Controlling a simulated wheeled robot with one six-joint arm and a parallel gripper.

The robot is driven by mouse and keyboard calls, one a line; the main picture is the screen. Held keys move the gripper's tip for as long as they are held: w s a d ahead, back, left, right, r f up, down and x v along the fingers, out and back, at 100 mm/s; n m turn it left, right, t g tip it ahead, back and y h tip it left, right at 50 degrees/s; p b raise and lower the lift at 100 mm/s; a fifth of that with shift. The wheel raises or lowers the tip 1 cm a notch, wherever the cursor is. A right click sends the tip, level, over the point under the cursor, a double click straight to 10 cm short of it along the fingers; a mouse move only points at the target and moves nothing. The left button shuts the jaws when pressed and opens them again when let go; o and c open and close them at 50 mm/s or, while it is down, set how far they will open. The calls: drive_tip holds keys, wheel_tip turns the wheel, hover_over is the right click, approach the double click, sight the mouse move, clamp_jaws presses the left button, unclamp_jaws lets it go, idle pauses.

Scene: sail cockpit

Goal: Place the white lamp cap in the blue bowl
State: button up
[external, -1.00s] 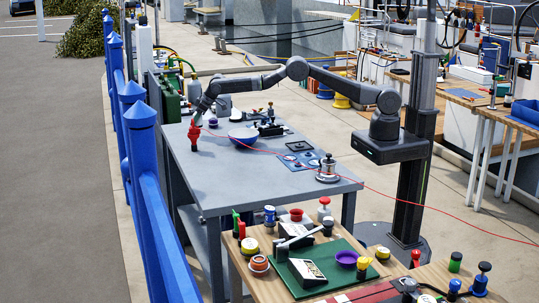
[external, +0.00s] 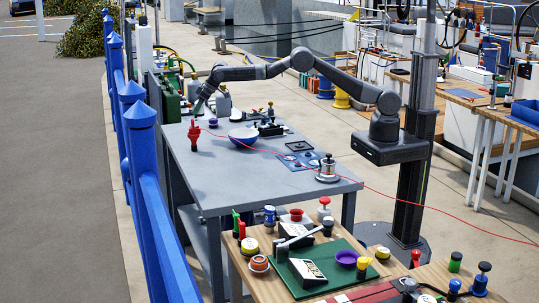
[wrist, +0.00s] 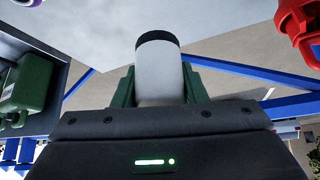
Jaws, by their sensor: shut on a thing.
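My gripper (wrist: 160,90) is shut on the white lamp cap (wrist: 160,75), a white cylinder with a dark end, held between the green fingers in the wrist view. In the external view my gripper (external: 197,108) is above the far left part of the grey table, and the cap is too small to make out there. The blue bowl (external: 243,140) stands on the table to the right of my gripper and apart from it. Its pale inside faces up and looks empty.
A red object (external: 194,136) stands on the grey table (external: 225,180) just below my gripper; it also shows in the wrist view (wrist: 298,25). A small purple dish (external: 213,122), a white object (external: 236,116) and dark gear (external: 270,128) are near the bowl. A thin red line crosses the picture.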

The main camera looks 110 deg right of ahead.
drive_tip(key=s+a+r+n+p, duration=0.1)
drive_tip(key=s+a+r, duration=0.1)
drive_tip(key=s+a, duration=0.65)
drive_tip(key=s+a+r+p, duration=0.1)
drive_tip(key=s+a+r, duration=0.1)
drive_tip(key=s+a, duration=0.6)
drive_tip(key=shift+y, duration=0.3)
drive_tip(key=shift+w+a+f+b, duration=0.2)
drive_tip(key=shift+f+b, duration=0.7)
drive_tip(key=shift+f, duration=0.9)
drive_tip(key=shift+w+a+f+b, duration=0.15)
drive_tip(key=shift+f+b, duration=0.7)
drive_tip(key=shift+f, duration=1)
drive_tip(key=shift+w+a+f+b, duration=0.2)
drive_tip(key=shift+f+b, duration=0.7)
drive_tip(key=shift+f, duration=0.9)
drive_tip(key=o, duration=1)
drive_tip(key=shift+o, duration=0.2)
wheel_tip(320, 180, up, 7)
drive_tip(key=p, duration=0.3)
drive_tip(key=shift+p, duration=0.3)
